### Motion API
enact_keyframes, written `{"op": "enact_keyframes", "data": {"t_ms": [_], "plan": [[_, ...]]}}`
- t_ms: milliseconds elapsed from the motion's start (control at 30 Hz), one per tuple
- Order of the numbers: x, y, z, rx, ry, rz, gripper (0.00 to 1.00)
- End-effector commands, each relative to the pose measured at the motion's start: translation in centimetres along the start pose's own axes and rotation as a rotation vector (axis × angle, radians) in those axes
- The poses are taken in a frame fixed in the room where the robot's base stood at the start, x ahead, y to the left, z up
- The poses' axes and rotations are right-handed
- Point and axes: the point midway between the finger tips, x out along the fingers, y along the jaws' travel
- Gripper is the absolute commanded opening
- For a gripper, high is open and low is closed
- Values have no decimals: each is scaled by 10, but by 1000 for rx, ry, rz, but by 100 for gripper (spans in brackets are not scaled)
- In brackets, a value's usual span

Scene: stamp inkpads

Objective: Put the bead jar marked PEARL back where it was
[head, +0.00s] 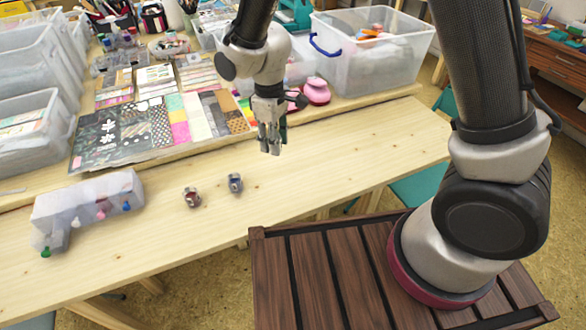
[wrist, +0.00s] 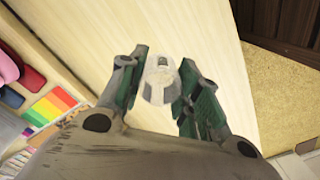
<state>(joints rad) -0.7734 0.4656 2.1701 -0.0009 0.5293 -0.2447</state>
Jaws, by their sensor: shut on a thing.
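My gripper (head: 270,143) is over the light wooden table, to the right of and behind two small jars. In the wrist view, its green-padded fingers (wrist: 164,66) are shut around a small clear jar with whitish contents (wrist: 158,84). No PEARL marking can be read on it. This jar is hidden by the fingers in the head view. A jar with dark red contents (head: 192,198) and a jar with blue contents (head: 235,184) stand side by side on the bare table. Their labels are too small to read.
A translucent case with coloured stoppers (head: 90,207) lies at the left. Patterned paper sheets (head: 150,128) cover the raised back board. A pink punch (head: 316,91) and a clear bin (head: 370,55) stand behind my gripper. The table's right part (head: 385,140) is clear.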

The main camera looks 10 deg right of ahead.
Motion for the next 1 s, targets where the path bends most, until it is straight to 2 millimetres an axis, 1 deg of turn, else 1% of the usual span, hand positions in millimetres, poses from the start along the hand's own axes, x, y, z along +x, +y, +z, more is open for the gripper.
{"op": "enact_keyframes", "data": {"t_ms": [67, 133, 333, 567, 733, 800, 1000], "plan": [[3, 0, -1, -24, 10, 3, 9], [10, 1, -4, -42, 19, 5, 9], [48, 1, -4, -51, 19, 5, 9], [69, 1, -5, -50, 20, 6, 9], [96, 1, -6, -50, 19, 5, 9], [101, 1, -6, -50, 22, 6, 9], [101, 2, -7, -49, 23, 6, 9]]}}
